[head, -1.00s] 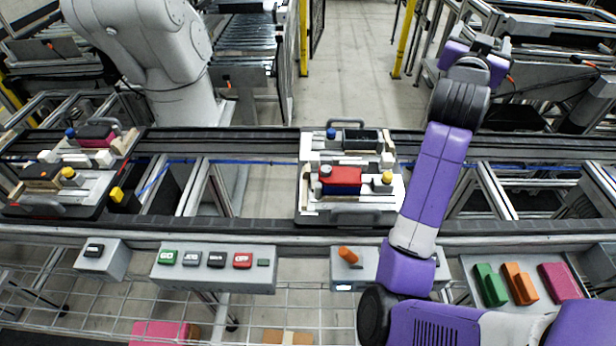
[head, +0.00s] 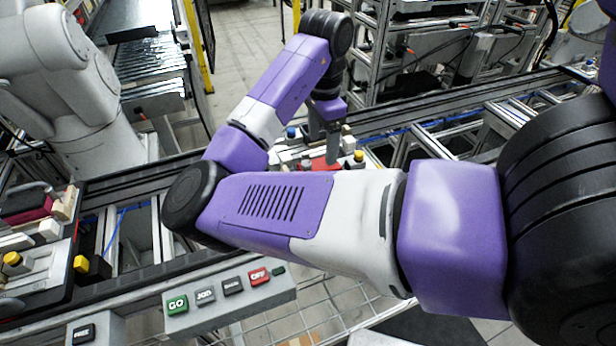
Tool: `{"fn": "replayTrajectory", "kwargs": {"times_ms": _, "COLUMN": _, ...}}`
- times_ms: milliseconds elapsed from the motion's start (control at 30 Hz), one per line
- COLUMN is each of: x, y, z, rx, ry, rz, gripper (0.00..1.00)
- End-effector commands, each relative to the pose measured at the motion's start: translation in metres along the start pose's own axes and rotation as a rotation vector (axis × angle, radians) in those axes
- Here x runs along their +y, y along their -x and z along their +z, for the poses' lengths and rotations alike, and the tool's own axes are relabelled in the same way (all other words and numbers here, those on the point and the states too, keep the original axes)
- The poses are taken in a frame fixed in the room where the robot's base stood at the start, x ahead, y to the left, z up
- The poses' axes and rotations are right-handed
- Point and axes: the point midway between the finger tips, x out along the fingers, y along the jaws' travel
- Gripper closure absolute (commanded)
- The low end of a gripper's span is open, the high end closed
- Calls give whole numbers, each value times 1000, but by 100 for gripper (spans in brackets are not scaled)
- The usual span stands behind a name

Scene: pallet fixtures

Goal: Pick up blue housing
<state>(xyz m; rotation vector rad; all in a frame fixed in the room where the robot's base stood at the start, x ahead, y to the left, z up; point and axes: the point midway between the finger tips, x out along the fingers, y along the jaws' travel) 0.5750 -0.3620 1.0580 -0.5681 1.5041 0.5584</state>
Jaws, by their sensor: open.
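My gripper (head: 332,148) points down over the pallet fixture (head: 372,160), close above a red part (head: 320,164). Only a grey piece of its jaws shows beside my purple wrist; it is open. The blue housing cannot be made out now; my arm covers much of the fixture. One second ago a block with a red top and a blue side lay in the near part of this fixture. A blue knob (head: 291,132) and a yellow knob (head: 358,155) show on either side of my gripper. Contact with the red part cannot be told.
Another pallet (head: 40,240) with yellow knobs and a pink part stands on the conveyor at left. A button box (head: 230,295) with GO and OFF buttons is in front. A white robot arm (head: 75,95) stands behind at left. My arm crosses the middle.

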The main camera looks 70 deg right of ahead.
Motion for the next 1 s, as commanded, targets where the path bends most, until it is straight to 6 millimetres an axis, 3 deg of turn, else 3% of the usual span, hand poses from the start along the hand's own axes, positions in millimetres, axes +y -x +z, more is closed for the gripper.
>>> {"fn": "replayTrajectory", "kwargs": {"times_ms": 367, "x": 2, "y": -31, "z": 5, "rx": -11, "ry": -12, "rz": 6, "gripper": 25}}
{"fn": "replayTrajectory", "kwargs": {"times_ms": 700, "x": 2, "y": -74, "z": 9, "rx": -10, "ry": -11, "rz": 5, "gripper": 25}}
{"fn": "replayTrajectory", "kwargs": {"times_ms": 967, "x": 2, "y": -78, "z": 8, "rx": -10, "ry": -12, "rz": 3, "gripper": 25}}
{"fn": "replayTrajectory", "kwargs": {"times_ms": 1000, "x": 2, "y": -78, "z": 8, "rx": -10, "ry": -12, "rz": 3, "gripper": 29}}
